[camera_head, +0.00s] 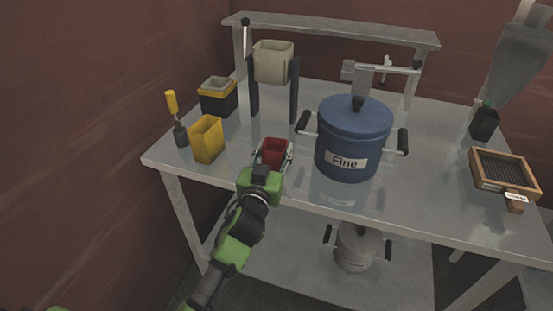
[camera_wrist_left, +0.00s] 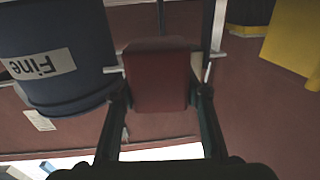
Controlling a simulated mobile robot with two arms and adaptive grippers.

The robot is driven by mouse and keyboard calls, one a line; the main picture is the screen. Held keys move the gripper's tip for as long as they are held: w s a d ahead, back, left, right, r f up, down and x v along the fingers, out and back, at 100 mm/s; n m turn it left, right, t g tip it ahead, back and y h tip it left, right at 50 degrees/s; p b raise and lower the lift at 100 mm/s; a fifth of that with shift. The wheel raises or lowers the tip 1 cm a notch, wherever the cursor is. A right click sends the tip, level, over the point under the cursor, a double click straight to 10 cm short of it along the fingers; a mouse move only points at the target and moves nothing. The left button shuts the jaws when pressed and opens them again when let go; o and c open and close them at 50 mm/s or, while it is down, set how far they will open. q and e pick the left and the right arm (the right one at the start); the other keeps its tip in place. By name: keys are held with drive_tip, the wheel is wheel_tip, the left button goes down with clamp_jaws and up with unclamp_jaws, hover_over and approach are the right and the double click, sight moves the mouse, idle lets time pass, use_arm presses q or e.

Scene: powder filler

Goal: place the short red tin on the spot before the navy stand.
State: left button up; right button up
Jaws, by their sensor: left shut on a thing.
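The short red tin (camera_head: 275,147) is between the two fingers of my left gripper (camera_head: 273,152), over the front part of the metal table. It also fills the middle of the left wrist view (camera_wrist_left: 158,82), with a finger on each side. The navy stand (camera_head: 294,92) has two dark posts and holds a beige container (camera_head: 273,62) up high. The tin is in front of the stand, nearer the table's front edge. I cannot tell whether the tin touches the table. My right gripper is not in view.
A large blue pot labelled Fine (camera_head: 352,142) stands close to the right of the tin. A yellow container (camera_head: 207,139), a yellow-handled brush (camera_head: 174,115) and a black-and-yellow box (camera_head: 217,98) stand at left. A wooden-framed sieve (camera_head: 504,172) lies at right on the table (camera_head: 430,198).

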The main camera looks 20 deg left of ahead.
sight(276, 160)
use_arm(q)
drive_tip(key=shift+w+a+f, duration=0.1)
drive_tip(key=shift+w+f, duration=0.7)
drive_tip(key=shift+f, duration=0.1)
drive_tip(key=f, duration=0.1)
drive_tip(key=w+f, duration=0.1)
drive_tip(key=f, duration=0.1)
drive_tip(key=shift+f, duration=0.35)
drive_tip(key=shift+s, duration=0.1)
drive_tip(key=shift+f, duration=0.15)
drive_tip(key=o, duration=1.2)
drive_tip(key=shift+c, duration=0.2)
